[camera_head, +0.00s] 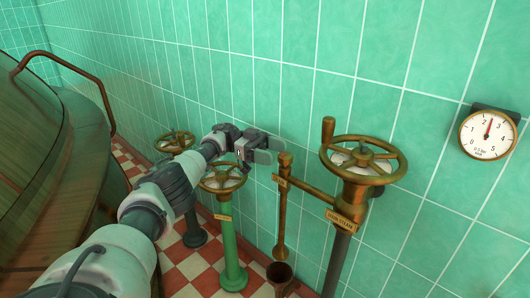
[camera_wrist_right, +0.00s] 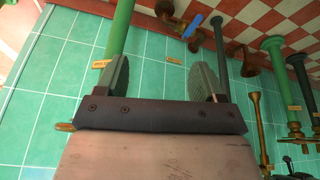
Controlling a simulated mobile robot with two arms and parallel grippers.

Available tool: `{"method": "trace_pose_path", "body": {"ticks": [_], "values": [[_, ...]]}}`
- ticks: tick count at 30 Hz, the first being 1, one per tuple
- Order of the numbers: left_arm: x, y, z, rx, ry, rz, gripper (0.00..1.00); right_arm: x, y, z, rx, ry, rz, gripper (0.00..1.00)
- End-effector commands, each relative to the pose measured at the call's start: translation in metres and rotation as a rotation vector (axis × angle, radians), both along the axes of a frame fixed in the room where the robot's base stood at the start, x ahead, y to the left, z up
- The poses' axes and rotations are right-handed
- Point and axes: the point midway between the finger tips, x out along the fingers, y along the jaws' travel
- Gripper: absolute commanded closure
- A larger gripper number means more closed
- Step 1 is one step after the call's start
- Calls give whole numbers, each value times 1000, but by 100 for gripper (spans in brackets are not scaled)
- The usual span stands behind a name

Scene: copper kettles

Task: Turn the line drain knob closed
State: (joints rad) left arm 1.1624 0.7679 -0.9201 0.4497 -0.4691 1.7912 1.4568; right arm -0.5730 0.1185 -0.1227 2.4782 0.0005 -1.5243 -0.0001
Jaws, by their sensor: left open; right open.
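The line drain is a thin brass pipe with a small brass knob (camera_head: 284,160) at its top and a small tag below it, in the head view. It branches from the main steam valve and hangs over a brown funnel (camera_head: 279,274). My left gripper (camera_head: 262,150) is open just left of the knob; whether it touches the knob is unclear. In the right wrist view, my right gripper (camera_wrist_right: 160,84) is open with nothing between its fingers. A brass pipe (camera_wrist_right: 258,125) at its right looks like the same drain; its knob is not clear there.
The main steam handwheel (camera_head: 362,158) stands right of the drain. A green post with a brass handwheel (camera_head: 222,178) and another handwheel (camera_head: 175,142) stand left. A pressure gauge (camera_head: 488,134) is on the tiled wall. A blue handle (camera_wrist_right: 192,26) shows in the wrist view.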

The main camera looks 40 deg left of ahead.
Motion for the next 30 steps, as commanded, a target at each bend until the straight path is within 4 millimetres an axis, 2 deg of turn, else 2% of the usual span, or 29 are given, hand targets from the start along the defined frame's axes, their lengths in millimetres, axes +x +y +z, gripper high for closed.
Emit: {"method": "trace_pose_path", "body": {"ticks": [1,5,9,15,21,30], "values": [[-1,8,-2,-2,-1,4,31,4,1,-4,4,-21,2,31],[-1,13,-2,0,-2,1,31,29,9,1,36,-175,15,31],[-2,19,-2,1,-2,1,31,52,18,10,69,-331,28,31],[-4,27,-1,-1,-1,0,31,74,27,25,107,-509,41,31],[-5,30,0,-1,-1,-1,31,84,31,34,127,-594,47,31],[-6,30,0,-1,0,-1,31,85,31,36,129,-607,47,31]]}}
